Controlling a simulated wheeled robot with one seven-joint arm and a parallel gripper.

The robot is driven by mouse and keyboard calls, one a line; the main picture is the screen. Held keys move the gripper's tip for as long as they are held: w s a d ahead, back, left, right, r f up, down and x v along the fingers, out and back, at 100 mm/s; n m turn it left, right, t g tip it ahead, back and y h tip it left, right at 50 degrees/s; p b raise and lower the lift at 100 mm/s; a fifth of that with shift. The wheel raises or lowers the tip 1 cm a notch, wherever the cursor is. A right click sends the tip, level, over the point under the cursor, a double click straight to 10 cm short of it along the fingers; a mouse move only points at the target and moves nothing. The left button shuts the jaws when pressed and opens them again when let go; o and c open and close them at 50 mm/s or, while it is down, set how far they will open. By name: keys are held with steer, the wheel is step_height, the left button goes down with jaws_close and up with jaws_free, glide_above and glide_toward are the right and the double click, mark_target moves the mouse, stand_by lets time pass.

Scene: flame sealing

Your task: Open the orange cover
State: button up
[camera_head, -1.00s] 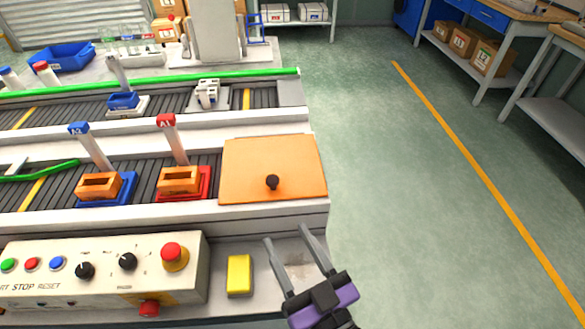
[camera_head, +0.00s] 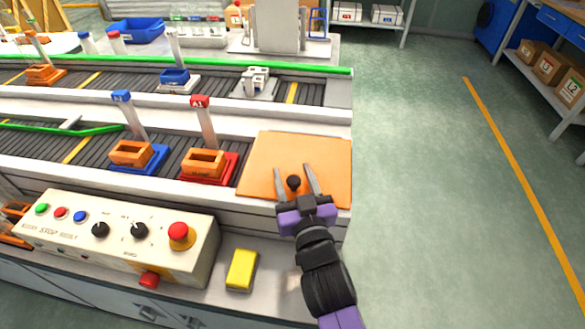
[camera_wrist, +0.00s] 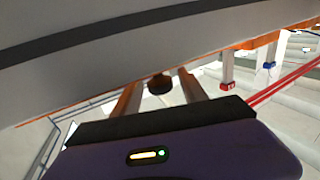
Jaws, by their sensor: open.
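The orange cover (camera_head: 318,152) lies flat and closed at the right end of the near conveyor. Its dark round knob (camera_head: 294,183) stands near the cover's front edge. My gripper (camera_head: 294,170) is open, with its two fingers on either side of the knob in the head view. In the wrist view the knob (camera_wrist: 159,84) shows between the two fingers (camera_wrist: 158,88). I cannot tell whether the fingers touch it.
Red (camera_head: 222,172) and blue (camera_head: 150,160) trays with orange blocks stand left of the cover. A control panel (camera_head: 110,232) with buttons and a yellow block (camera_head: 241,269) are in front. The green floor (camera_head: 430,200) to the right is clear.

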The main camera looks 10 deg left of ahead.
steer(key=shift+x, duration=1.1)
jaws_close()
stand_by(0.7)
